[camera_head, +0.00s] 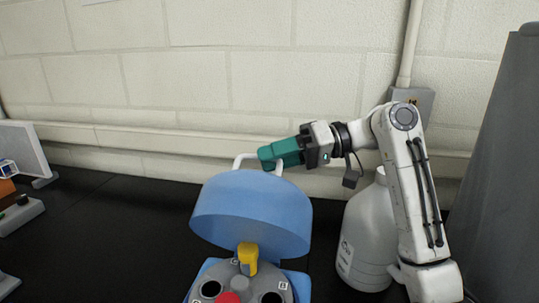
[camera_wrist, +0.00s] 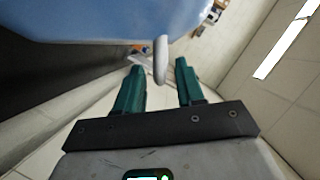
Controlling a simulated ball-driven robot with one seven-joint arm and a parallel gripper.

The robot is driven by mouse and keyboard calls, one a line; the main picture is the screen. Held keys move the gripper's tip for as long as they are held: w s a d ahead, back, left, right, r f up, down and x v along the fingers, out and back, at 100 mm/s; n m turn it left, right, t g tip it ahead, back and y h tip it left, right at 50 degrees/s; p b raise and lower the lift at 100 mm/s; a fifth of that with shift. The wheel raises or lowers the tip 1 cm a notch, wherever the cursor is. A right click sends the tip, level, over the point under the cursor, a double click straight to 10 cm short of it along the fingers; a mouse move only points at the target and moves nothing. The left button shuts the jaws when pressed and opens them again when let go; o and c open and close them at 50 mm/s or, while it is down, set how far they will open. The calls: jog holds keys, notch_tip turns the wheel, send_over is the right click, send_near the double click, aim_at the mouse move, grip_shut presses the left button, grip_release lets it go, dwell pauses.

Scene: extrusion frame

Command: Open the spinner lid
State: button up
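The spinner's blue lid (camera_head: 252,212) stands raised and tilted back above the spinner body (camera_head: 205,272) in the head view. The lid also fills the top left of the wrist view (camera_wrist: 100,18). A white handle (camera_head: 238,160) rises from the lid's top edge. My gripper (camera_head: 270,158) reaches in from the right, its teal fingers at the handle. In the wrist view my fingers (camera_wrist: 159,68) are apart, with the handle (camera_wrist: 160,58) between their tips and gaps on both sides. Under the lid, a grey rotor (camera_head: 212,276) shows dark holes, a yellow piece (camera_head: 247,255) and a red knob (camera_head: 228,298).
A large white bottle (camera_head: 366,235) stands to the right of the spinner, below and behind my arm. A dark grey panel (camera_head: 505,170) is at the far right. The black bench (camera_head: 120,225) is clear left of the spinner; devices (camera_head: 18,215) stand at the far left.

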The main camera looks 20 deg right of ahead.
jog(key=shift+w+a+f, duration=0.15)
jog(key=shift+a, duration=0.4)
grip_shut()
